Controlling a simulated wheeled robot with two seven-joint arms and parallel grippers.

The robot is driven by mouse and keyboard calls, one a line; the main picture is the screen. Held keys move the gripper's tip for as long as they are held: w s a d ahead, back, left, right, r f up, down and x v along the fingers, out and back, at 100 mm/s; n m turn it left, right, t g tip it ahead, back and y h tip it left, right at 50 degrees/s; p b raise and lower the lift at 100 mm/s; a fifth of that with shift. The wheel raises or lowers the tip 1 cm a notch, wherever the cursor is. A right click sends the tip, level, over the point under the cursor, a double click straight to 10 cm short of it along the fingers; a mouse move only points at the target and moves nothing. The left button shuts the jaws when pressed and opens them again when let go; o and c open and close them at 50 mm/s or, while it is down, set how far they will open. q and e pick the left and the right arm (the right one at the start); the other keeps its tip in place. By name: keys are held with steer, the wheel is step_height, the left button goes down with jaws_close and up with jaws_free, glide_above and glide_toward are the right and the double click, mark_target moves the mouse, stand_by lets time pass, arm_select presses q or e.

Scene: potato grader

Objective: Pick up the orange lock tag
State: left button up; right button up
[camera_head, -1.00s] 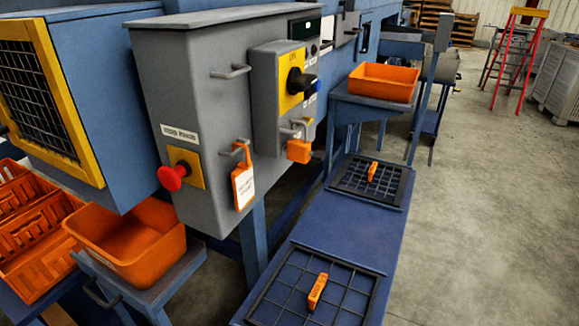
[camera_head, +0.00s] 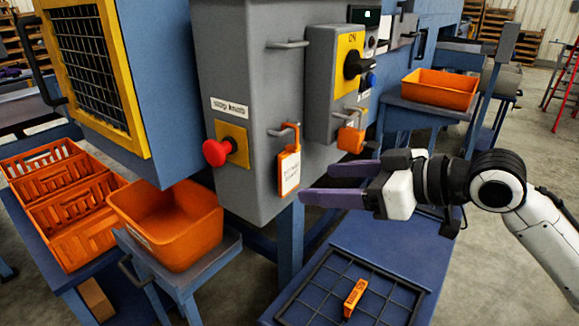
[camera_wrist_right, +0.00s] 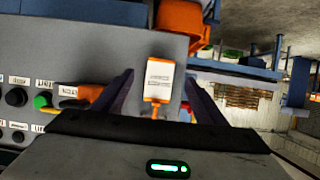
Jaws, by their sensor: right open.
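The orange lock tag (camera_head: 289,172) with a white label hangs from a handle on the side of the grey control cabinet (camera_head: 245,75). My right gripper (camera_head: 318,184) comes in from the right, its two purple fingers apart and pointing at the tag. The fingertips are close to the tag's right side in the head view. In the right wrist view the tag (camera_wrist_right: 159,80) shows between the two open fingers (camera_wrist_right: 157,92), with nothing gripped. Whether a finger touches it I cannot tell. My left gripper is not in view.
An orange padlock (camera_head: 351,139) hangs on the switch box beside the tag. A red stop button (camera_head: 216,152) sticks out to the left. An orange bin (camera_head: 168,255) stands below. A blue bench (camera_head: 380,240) with a grid and orange piece lies under my arm.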

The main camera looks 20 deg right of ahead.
mark_target(292, 179)
steer(key=x, duration=0.4)
steer(key=p+x, duration=0.1)
steer(key=x, duration=0.1)
steer(key=shift+w+a+r, duration=0.15)
steer(key=shift+w+a, duration=0.15)
steer(key=shift+a, duration=0.05)
steer(key=c, duration=1.1)
steer(key=shift+c, duration=0.2)
